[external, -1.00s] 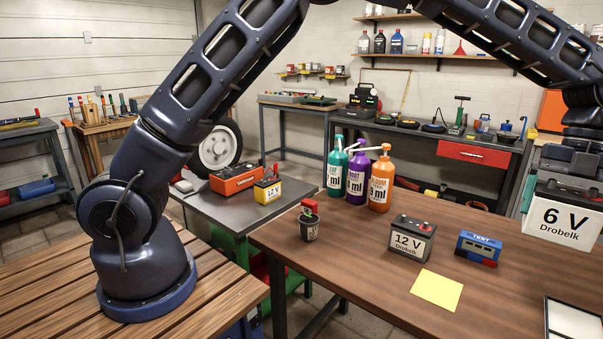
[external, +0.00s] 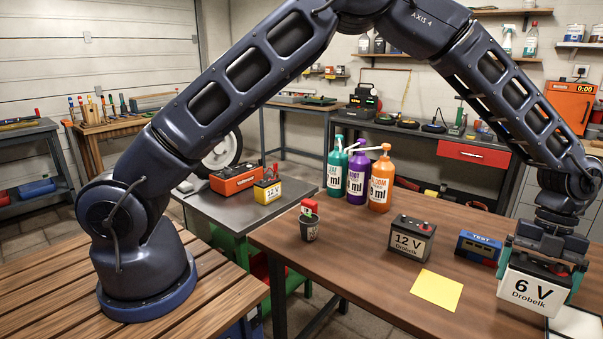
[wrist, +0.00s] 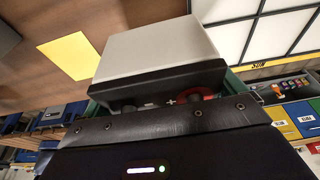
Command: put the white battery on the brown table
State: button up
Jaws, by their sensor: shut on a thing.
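The white battery (external: 532,292), labelled 6 V Drobelk with a black top, is upright in my gripper (external: 540,275), at the right of the external view. The teal fingers are shut on its sides. It also fills the upper middle of the wrist view (wrist: 158,50). The brown table (external: 350,262) lies beneath and to the left of it. The battery is over or at the table's right part, near the white panel; I cannot tell whether its base touches anything.
Three pump bottles (external: 357,174) stand at the back. The front left of the table is clear.

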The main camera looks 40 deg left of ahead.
aim_at(526, 296)
jog(key=shift+f, duration=2.4)
jog(key=shift+f, duration=0.1)
jog(key=o, duration=1.4)
